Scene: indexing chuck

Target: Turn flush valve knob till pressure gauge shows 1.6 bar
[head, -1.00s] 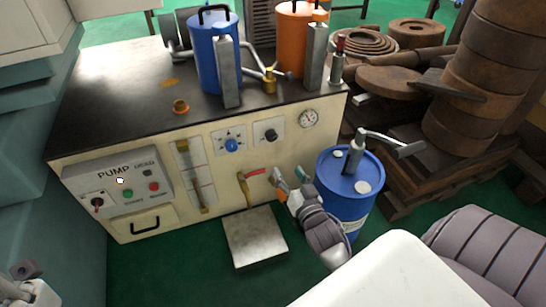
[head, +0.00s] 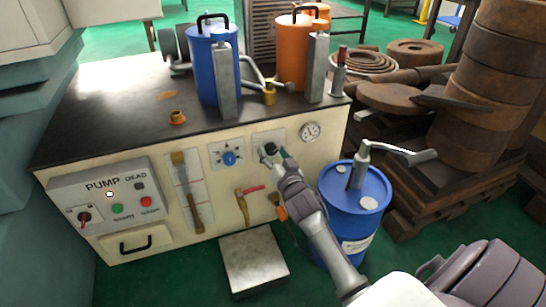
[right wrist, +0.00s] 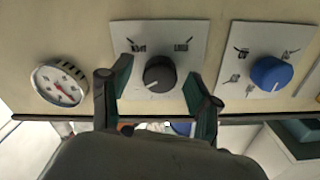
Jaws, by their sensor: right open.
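The black knob (right wrist: 158,74) sits on a pale plate with two labels too blurred to read; its white mark points down-left in the right wrist view. My right gripper is open, with one finger on each side of the knob (right wrist: 160,92). In the head view the right gripper (head: 272,154) covers most of the knob. The round pressure gauge (head: 310,132) is on the panel right of it and also shows in the right wrist view (right wrist: 60,84); its reading is too small to tell. My left gripper is out of view.
A blue knob (head: 229,158) on its own plate is left of the black knob. The red-handled valve (head: 252,189) is below. A blue drum (head: 352,210) stands right of the cabinet, close to my right arm. The pump box (head: 110,193) is at left.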

